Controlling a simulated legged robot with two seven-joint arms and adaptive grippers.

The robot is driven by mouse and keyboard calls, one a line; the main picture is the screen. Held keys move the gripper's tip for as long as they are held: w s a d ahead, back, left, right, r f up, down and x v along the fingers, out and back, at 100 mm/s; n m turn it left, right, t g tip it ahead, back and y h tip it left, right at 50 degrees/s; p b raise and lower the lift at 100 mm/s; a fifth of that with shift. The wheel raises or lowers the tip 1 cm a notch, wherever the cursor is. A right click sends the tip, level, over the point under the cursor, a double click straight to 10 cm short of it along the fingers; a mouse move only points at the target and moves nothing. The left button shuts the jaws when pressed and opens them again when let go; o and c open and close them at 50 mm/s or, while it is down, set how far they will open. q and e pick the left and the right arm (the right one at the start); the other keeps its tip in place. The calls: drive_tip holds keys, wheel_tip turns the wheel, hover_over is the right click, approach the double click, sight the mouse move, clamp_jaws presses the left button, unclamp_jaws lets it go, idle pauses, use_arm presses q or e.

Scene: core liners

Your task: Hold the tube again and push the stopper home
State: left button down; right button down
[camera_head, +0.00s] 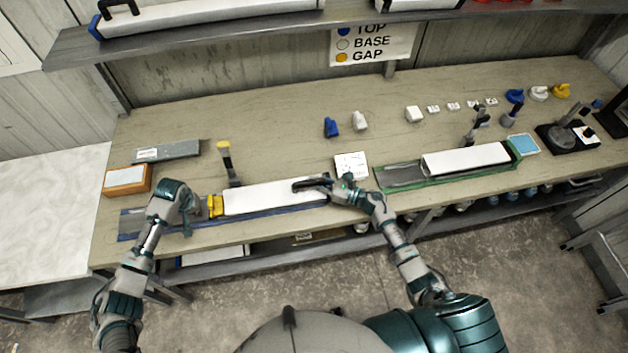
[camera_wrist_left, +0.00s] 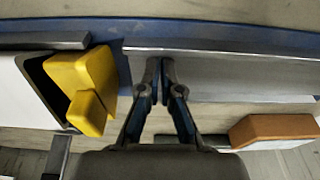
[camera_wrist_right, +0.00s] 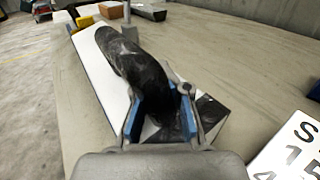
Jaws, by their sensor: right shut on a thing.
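The white tube (camera_head: 275,195) lies in a long blue-edged tray (camera_head: 130,222) along the front of the bench. The yellow stopper (camera_head: 215,205) sits at the tube's left end; in the left wrist view the stopper (camera_wrist_left: 85,85) is against the tube's dark open end, and I cannot tell how deep it is. My left gripper (camera_head: 188,208) is just left of the stopper, apart from it, its fingertips (camera_wrist_left: 160,62) together and empty. My right gripper (camera_head: 335,186) is shut on the black handle (camera_wrist_right: 135,65) on top of the tube's right part.
An orange-brown box (camera_head: 128,180) and a grey slab (camera_head: 168,151) lie behind my left gripper. A yellow-topped post (camera_head: 225,155) stands behind the tube. A green-edged tray (camera_head: 400,176) with another white tube (camera_head: 465,159) is at right.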

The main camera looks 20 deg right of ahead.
sight(211, 211)
use_arm(q)
drive_tip(key=shift+s+d+f, duration=0.15)
drive_tip(key=shift+d, duration=1.1)
drive_tip(key=shift+s+d+f, duration=0.15)
drive_tip(key=shift+d, duration=1.05)
drive_tip(key=shift+w+a+r, duration=0.1)
drive_tip(key=shift+a, duration=0.7)
drive_tip(key=shift+w+a+r, duration=0.1)
drive_tip(key=shift+a, duration=0.65)
drive_tip(key=shift+w+a+r, duration=0.1)
drive_tip(key=shift+a+r, duration=0.15)
wheel_tip(211, 211, up, 9)
drive_tip(key=shift+d+f, duration=0.15)
drive_tip(key=shift+f, duration=0.05)
